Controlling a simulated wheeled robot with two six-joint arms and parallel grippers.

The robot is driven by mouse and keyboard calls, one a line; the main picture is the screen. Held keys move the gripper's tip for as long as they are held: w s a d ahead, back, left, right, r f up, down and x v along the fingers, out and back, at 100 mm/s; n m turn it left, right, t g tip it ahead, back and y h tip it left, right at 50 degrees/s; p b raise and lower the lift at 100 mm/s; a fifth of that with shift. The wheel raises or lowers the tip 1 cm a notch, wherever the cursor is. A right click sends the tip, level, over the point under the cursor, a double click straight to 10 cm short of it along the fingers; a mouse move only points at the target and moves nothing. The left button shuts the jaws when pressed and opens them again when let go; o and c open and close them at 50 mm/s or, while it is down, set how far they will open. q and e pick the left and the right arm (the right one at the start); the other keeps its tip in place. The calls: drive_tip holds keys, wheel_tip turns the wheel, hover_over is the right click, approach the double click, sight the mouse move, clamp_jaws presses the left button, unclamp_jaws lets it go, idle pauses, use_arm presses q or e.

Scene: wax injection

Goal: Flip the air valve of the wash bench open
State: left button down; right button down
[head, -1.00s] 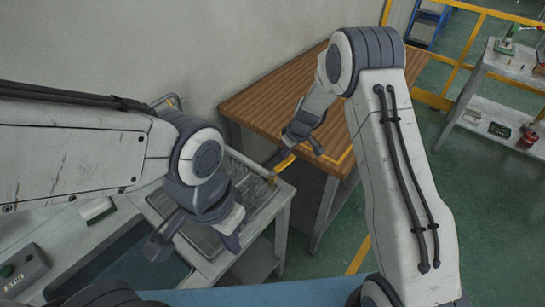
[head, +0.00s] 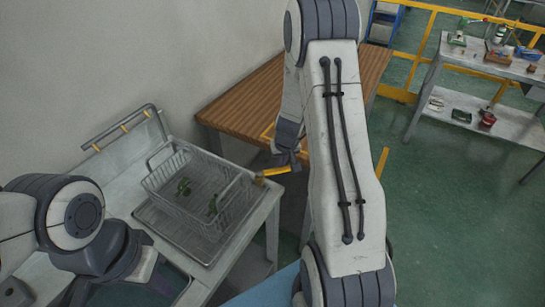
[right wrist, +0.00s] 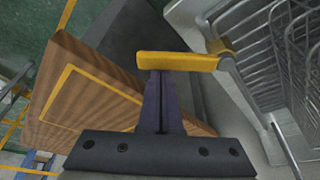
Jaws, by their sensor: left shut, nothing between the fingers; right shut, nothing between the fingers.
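The air valve's yellow lever (head: 278,171) sticks out to the right from the wash bench's (head: 262,217) right edge. In the right wrist view the lever (right wrist: 180,61) lies level across the picture, with its yellow pivot end at the right. My right gripper (head: 288,157) is shut and empty beside the lever. In the right wrist view its dark closed fingers (right wrist: 160,85) reach up to the lever's near side and overlap it; I cannot tell whether they touch. My left gripper (head: 128,262) is shut, low at the left over the bench, partly hidden by its own wrist.
A wire basket (head: 165,187) with green pieces stands on the bench, left of the lever. A wooden table (head: 245,98) stands behind the lever, close to my right arm. A shelf cart (head: 440,75) and a yellow rail are at the back right. Green floor on the right is clear.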

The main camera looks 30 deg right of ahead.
sight(284, 169)
drive_tip(key=shift+s+a+r+m+h+p, duration=0.15)
drive_tip(key=shift+s+m+p, duration=0.25)
drive_tip(key=shift+p, duration=0.45)
drive_tip(key=shift+s+m+h+p, duration=0.15)
drive_tip(key=shift+s+m+p, duration=0.25)
drive_tip(key=shift+p, duration=0.45)
drive_tip(key=s+m+p, duration=0.1)
drive_tip(key=m+p, duration=0.1)
drive_tip(key=s+a+m+g+h+p, duration=0.1)
drive_tip(key=p, duration=0.2)
drive_tip(key=shift+r+m, duration=0.1)
drive_tip(key=shift+m, duration=0.3)
drive_tip(key=shift+s+a+f+m+p, duration=0.2)
drive_tip(key=shift+s+a+m+p, duration=0.25)
drive_tip(key=shift+m+p, duration=0.45)
drive_tip(key=shift+s+a+f, duration=0.1)
drive_tip(key=shift+s+a, duration=0.2)
drive_tip(key=shift+s, duration=0.05)
drive_tip(key=shift+d, duration=0.1)
